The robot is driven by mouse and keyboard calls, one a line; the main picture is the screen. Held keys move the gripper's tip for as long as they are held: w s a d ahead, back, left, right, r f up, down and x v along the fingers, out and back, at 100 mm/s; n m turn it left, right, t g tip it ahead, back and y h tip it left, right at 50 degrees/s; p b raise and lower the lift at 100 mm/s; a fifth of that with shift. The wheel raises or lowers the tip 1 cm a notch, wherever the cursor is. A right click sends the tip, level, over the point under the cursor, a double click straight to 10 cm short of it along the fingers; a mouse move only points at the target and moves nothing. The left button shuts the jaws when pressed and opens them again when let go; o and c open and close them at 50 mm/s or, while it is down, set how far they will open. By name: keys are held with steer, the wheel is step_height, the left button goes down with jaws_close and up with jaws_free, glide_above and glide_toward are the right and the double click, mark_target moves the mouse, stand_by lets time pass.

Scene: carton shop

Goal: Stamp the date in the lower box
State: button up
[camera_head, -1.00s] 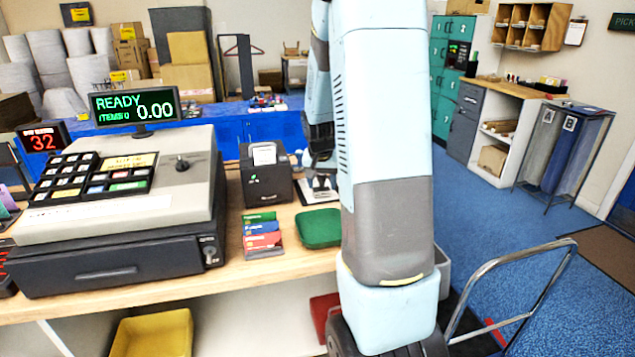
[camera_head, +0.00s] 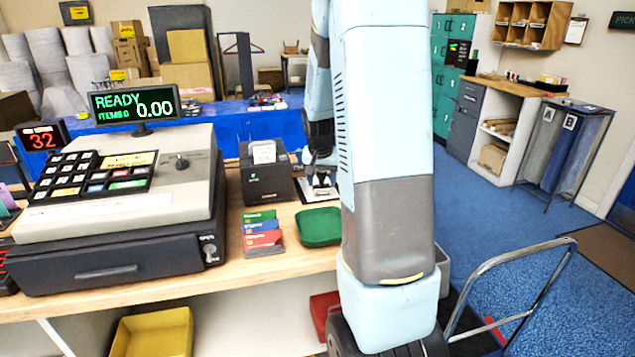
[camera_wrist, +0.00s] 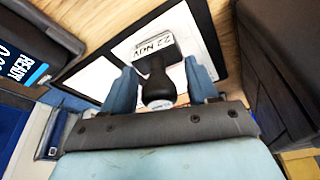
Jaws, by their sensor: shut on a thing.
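My gripper (camera_wrist: 160,84) is shut on the date stamp (camera_wrist: 157,88), with a blue finger on each side of its black handle. The stamp's pale label reads "22 NOV" in the wrist view. The stamp is over a white sheet (camera_wrist: 90,76) on a dark-edged board (camera_wrist: 199,12). Dark lines divide the sheet; the stamp and fingers hide part of it, and I cannot tell which area is the lower box. In the head view my gripper (camera_head: 322,184) is at the sheet on the counter, partly hidden by my arm. I cannot tell whether the stamp touches the paper.
A black receipt printer (camera_head: 265,180) stands just left of my gripper. A green tray (camera_head: 319,228) and a card rack (camera_head: 263,235) are nearer on the wooden counter (camera_head: 235,268). The large cash register (camera_head: 120,205) fills the left side.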

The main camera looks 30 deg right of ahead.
steer(key=shift+r, duration=3.15)
